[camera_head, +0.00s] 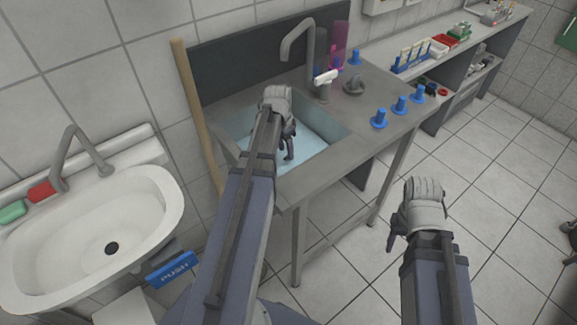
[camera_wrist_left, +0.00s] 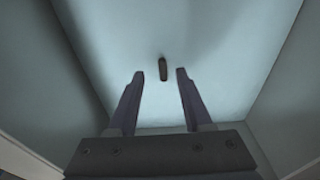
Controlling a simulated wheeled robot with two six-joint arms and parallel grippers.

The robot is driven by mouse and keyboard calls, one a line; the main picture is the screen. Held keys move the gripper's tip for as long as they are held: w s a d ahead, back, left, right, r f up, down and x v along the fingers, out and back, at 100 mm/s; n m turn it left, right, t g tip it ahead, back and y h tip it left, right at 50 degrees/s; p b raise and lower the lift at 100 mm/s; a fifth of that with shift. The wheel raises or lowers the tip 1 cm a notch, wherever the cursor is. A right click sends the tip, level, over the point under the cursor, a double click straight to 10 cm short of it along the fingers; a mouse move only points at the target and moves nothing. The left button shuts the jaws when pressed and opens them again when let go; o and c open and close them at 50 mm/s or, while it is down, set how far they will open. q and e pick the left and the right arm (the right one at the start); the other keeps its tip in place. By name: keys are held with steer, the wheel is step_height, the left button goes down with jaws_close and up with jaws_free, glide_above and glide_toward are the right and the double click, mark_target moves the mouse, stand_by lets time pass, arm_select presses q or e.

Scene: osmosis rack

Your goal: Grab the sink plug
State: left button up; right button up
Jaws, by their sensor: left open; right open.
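A small dark brown upright piece (camera_wrist_left: 162,69), which looks like the sink plug, stands on the pale floor of the basin in the left wrist view. My left gripper (camera_wrist_left: 160,75) is open, with one finger on each side of it in that view; I cannot tell how far above it the fingertips are. In the head view my left gripper (camera_head: 289,154) points down into the steel sink's basin (camera_head: 312,158), and the plug is hidden there. My right gripper (camera_head: 392,243) is open and empty, out over the floor to the right of the sink.
A tall faucet (camera_head: 311,60) stands behind the basin. A white washbasin (camera_head: 90,235) is further left. Tiled floor is free at right.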

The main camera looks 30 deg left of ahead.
mark_target(288, 161)
arm_select(q)
steer(key=shift+w+d+f+b, duration=0.1)
steer(key=shift+w+f+b, duration=0.15)
steer(key=shift+f+b, duration=0.6)
steer(key=shift+w+a+f+b, duration=0.1)
steer(key=shift+w+f+b, duration=0.15)
steer(key=shift+f+b, duration=0.65)
steer(key=shift+w+d+f+b, duration=0.1)
steer(key=shift+w+f+b, duration=0.15)
steer(key=shift+f+b, duration=0.6)
steer(key=shift+r, duration=0.1)
jaws_close()
